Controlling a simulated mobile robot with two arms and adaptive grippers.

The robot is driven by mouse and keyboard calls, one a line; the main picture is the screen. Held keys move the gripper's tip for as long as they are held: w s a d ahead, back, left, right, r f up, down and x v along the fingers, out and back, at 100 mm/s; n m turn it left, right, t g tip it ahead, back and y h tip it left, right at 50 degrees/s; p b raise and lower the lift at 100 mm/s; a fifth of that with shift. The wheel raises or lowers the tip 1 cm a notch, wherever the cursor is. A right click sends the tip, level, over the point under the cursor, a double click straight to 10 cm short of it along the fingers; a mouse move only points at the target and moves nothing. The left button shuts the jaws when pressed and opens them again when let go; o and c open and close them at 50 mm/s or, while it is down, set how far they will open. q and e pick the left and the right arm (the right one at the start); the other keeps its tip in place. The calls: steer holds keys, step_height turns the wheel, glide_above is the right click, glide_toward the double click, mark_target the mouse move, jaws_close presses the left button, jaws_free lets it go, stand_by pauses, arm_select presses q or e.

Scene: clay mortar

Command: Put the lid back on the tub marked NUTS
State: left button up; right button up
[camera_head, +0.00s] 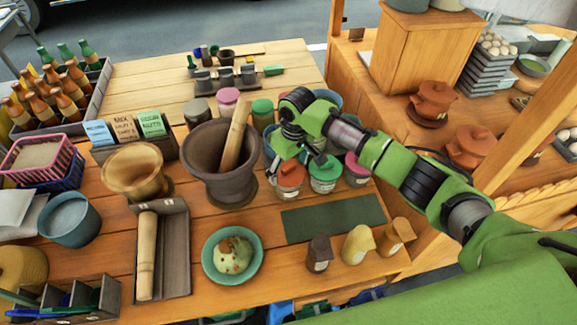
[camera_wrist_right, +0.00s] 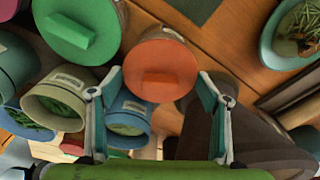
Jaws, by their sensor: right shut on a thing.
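My right gripper (camera_head: 296,165) reaches in from the right over the cluster of tubs. In the right wrist view its fingers (camera_wrist_right: 160,92) are at either side of a round orange lid (camera_wrist_right: 160,70) with a bar handle, and it is shut on that lid. In the head view the orange lid (camera_head: 291,173) shows at the top of a labelled tub (camera_head: 288,194); I cannot tell whether it is fully seated. In the wrist view a cream tub (camera_wrist_right: 45,98) and a blue tub (camera_wrist_right: 128,108) stand open with green contents.
A green-lidded tub (camera_head: 325,170) and a pink-lidded tub (camera_head: 357,168) stand close on the right. A dark mortar with pestle (camera_head: 222,160) stands close on the left.

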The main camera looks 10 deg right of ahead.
steer(key=o, duration=1)
steer(key=o, duration=0.3)
steer(key=shift+r, duration=0.1)
steer(key=shift+r+p, duration=3.4)
steer(key=shift+p, duration=0.5)
